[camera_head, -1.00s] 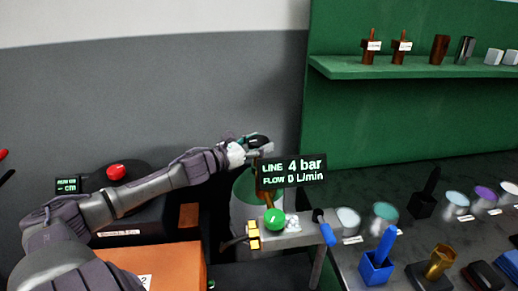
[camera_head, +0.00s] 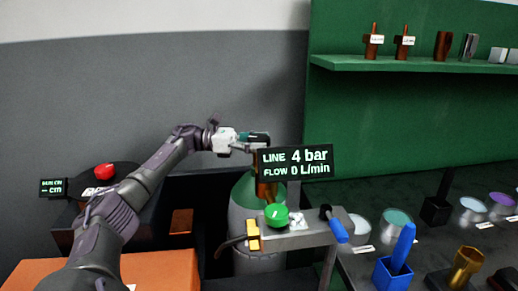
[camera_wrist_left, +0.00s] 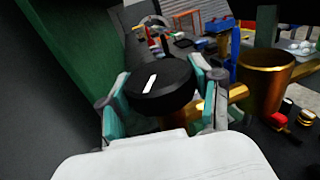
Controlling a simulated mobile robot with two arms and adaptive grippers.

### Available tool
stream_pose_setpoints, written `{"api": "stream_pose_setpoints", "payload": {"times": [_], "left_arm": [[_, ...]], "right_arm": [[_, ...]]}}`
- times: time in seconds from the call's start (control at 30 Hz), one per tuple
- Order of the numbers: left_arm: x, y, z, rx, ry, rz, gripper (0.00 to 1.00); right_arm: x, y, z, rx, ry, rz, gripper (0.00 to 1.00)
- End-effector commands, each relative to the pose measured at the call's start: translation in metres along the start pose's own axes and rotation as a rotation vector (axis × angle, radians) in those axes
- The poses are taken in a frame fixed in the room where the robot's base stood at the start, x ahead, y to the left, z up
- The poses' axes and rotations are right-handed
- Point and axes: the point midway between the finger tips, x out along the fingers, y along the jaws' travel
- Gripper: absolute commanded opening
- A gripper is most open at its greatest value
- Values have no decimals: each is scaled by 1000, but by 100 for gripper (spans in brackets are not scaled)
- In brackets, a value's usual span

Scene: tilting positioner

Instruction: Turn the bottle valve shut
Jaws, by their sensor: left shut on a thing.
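The green gas bottle (camera_head: 243,215) stands upright behind a small grey bench, with brass valve parts (camera_head: 266,188) near its top, partly covered by the display. The valve's black round knob (camera_wrist_left: 162,86) bears a white mark and shows in the left wrist view. My left gripper (camera_head: 258,140) is at the valve above the bottle. In the left wrist view its teal-padded fingers (camera_wrist_left: 160,100) are shut on the knob from both sides. The display (camera_head: 297,163) reads line 4 bar, flow 0 L/min. My right gripper is not in view.
A green ball-shaped knob (camera_head: 276,216) and a blue-handled tool (camera_head: 336,226) are at the grey bench (camera_head: 300,240). A red button (camera_head: 104,172) is at left. Cups and a blue holder (camera_head: 393,275) stand on the dark table at right. A green shelf (camera_head: 420,67) is behind.

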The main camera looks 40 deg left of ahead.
Motion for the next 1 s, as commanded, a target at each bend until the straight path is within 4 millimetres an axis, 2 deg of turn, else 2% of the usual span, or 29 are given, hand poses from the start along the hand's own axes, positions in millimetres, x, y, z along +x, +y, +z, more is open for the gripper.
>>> {"api": "stream_pose_setpoints", "payload": {"times": [0.5,1.0], "left_arm": [[0,0,1,2,-8,-202,29],[0,0,3,4,-7,-257,29]], "right_arm": [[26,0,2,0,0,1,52],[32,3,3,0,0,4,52]]}}
